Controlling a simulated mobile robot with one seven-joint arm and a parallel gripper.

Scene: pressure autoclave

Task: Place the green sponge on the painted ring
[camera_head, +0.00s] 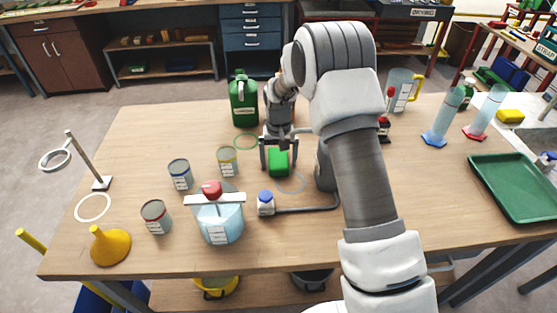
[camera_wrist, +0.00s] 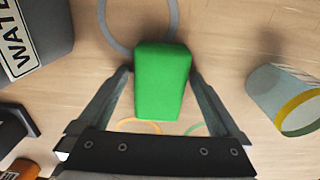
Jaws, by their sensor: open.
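The green sponge (camera_head: 278,161) sits between the fingers of my gripper (camera_head: 278,167), near the middle of the table (camera_head: 420,200). In the wrist view the sponge (camera_wrist: 162,78) lies between the two fingertips of my gripper (camera_wrist: 161,74), which are open with narrow gaps at its sides. A grey-blue painted ring (camera_head: 301,187) lies just in front of the sponge; in the wrist view the sponge covers part of this ring (camera_wrist: 103,30). A green ring (camera_head: 236,140) lies behind, left of my gripper. Whether the sponge rests fully on the table is hard to tell.
A green jerrycan (camera_head: 243,100) stands behind. The wrist view shows a grey "WATER" container (camera_wrist: 45,35) at left and part of an orange ring (camera_wrist: 138,122).

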